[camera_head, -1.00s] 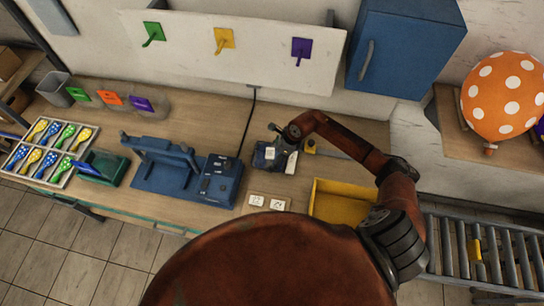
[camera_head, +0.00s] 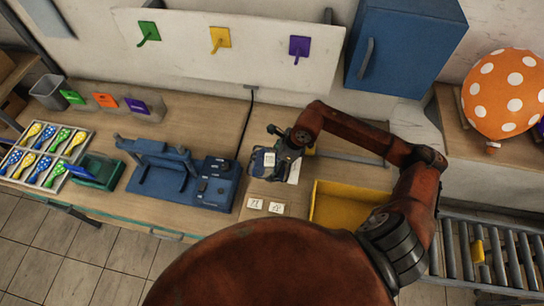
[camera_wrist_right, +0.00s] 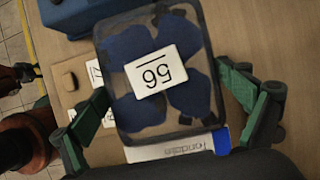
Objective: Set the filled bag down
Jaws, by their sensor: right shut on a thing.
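The filled bag (camera_wrist_right: 165,70) is clear with dark blue shapes inside and a white number label, upside down in the right wrist view. In the head view the bag (camera_head: 264,162) is small and partly covered by my right gripper (camera_head: 281,145). My right gripper (camera_wrist_right: 168,108) has its green fingers on either side of the bag and is shut on it. The bag is over the wooden table (camera_head: 222,145), right of the blue machine; I cannot tell whether it touches the table.
The blue machine (camera_head: 180,178) stands left of the bag. A yellow tray (camera_head: 345,205) is at its right, and two white number cards (camera_head: 265,206) lie in front. A white printed box or card (camera_wrist_right: 180,147) shows beside the bag. A roller conveyor (camera_head: 490,250) is at far right.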

